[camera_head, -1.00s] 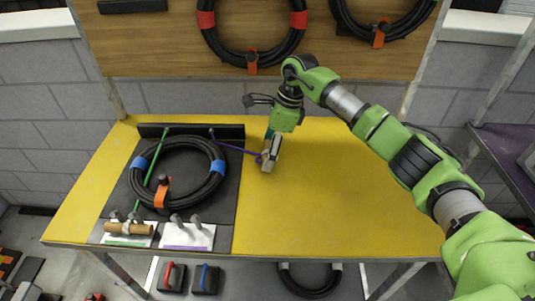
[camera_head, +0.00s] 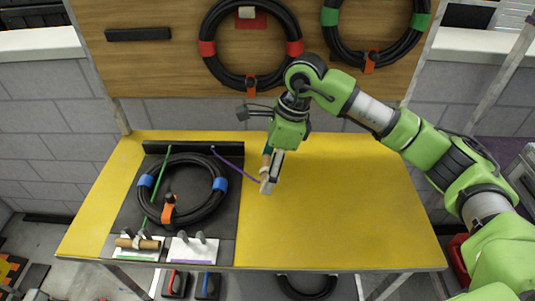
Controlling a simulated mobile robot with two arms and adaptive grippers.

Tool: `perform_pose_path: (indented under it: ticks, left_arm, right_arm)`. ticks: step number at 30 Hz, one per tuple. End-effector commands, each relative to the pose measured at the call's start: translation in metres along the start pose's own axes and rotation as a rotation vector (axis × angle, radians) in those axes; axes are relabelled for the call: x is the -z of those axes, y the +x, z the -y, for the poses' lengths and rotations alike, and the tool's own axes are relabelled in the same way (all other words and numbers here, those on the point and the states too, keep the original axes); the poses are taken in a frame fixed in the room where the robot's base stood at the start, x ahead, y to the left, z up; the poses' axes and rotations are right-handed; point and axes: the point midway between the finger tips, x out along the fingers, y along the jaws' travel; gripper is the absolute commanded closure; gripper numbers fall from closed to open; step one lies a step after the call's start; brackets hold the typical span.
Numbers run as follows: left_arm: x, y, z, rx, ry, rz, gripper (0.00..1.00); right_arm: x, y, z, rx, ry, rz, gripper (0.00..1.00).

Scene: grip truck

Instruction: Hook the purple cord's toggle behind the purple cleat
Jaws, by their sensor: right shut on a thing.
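The purple cord (camera_head: 231,167) runs from the black bar at the mat's back edge, right and forward over the yellow table to my right gripper (camera_head: 268,184). This gripper points down right of the mat and is shut on the cord's toggle, a brown bit (camera_head: 266,160) of which seems to show at the fingers. The fingers hide most of it. The purple cleat (camera_head: 193,250) is a white plate with two grey prongs at the mat's front edge. It is empty, and my gripper is well behind and right of it. My left gripper is not in view.
A coiled black hose (camera_head: 214,203) with blue bands lies on the dark mat (camera_head: 228,222). A green cord (camera_head: 160,182) crosses it to the green cleat (camera_head: 137,246), where a brown toggle sits behind the prongs. The yellow table (camera_head: 340,220) to the right is clear.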

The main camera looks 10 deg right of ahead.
Motion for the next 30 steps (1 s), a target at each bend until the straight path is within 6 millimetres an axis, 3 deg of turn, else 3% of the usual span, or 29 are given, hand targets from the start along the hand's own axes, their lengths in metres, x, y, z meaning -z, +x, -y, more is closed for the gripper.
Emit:
perform_pose_path:
  ticks: [3,9,18,30]
  left_arm:
    - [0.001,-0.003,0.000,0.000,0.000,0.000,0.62]
    - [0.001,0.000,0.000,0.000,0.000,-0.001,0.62]
    - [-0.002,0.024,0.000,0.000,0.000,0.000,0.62]
    - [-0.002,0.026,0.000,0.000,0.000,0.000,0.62]
  right_arm:
    - [-0.002,-0.008,-0.018,0.001,-0.003,0.001,0.46]
    - [-0.001,-0.010,-0.032,0.001,-0.001,0.001,0.46]
    - [0.005,0.014,-0.034,0.001,0.001,0.001,0.46]
    - [0.005,0.016,-0.031,0.001,0.000,0.001,0.46]
